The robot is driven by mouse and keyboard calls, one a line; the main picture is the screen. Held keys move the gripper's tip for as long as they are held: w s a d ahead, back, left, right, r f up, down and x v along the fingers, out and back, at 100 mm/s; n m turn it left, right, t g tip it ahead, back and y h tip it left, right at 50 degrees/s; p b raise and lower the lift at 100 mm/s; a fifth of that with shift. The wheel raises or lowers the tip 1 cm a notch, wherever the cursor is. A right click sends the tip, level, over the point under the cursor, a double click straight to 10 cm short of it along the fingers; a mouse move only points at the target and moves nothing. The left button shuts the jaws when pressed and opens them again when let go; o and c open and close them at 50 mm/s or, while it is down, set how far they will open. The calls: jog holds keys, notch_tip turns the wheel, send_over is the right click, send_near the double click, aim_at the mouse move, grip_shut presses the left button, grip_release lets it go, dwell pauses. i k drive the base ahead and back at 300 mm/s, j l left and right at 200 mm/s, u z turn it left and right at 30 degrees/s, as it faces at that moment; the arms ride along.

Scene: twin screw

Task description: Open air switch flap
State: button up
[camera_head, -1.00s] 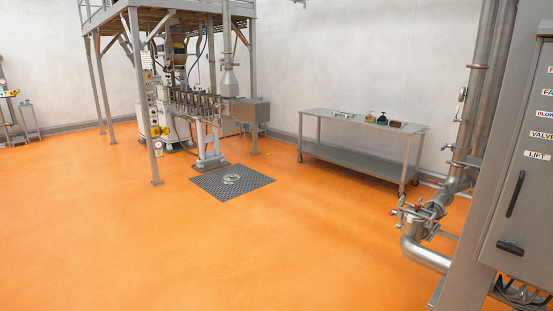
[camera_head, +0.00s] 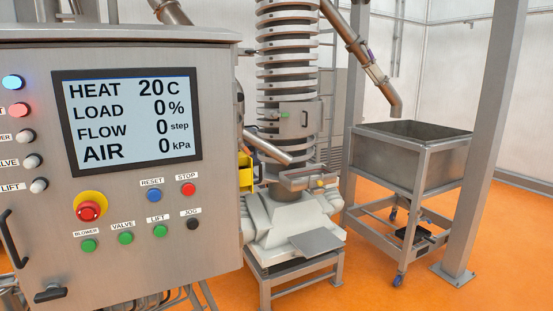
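I cannot pick out an air switch flap for certain. A grey control cabinet (camera_head: 215,235) fills the left of the view. Its screen (camera_head: 128,120) reads HEAT 20 C, LOAD 0 %, FLOW 0 step and AIR 0 kPa. Below the screen are a red emergency button on yellow (camera_head: 89,208) and small blue, red, green and black buttons. A yellow part (camera_head: 246,172), its left side hidden by the cabinet, shows just behind the cabinet's right edge. My gripper is not in view.
Behind the cabinet stands a ringed column (camera_head: 286,60) on a pale base (camera_head: 290,220). A wheeled steel bin (camera_head: 395,165) stands to the right, under a slanted pipe (camera_head: 365,60). A steel post (camera_head: 478,150) rises at the right. Open orange floor lies in front.

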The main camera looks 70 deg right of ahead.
aim_at(247, 182)
jog(key=l+z, duration=0.15)
jog(key=l, duration=0.75)
jog(key=l+z, duration=0.1)
jog(key=l, duration=0.8)
jog(key=i+l+z, duration=0.15)
jog(key=l, duration=0.7)
jog(key=k+l, duration=0.05)
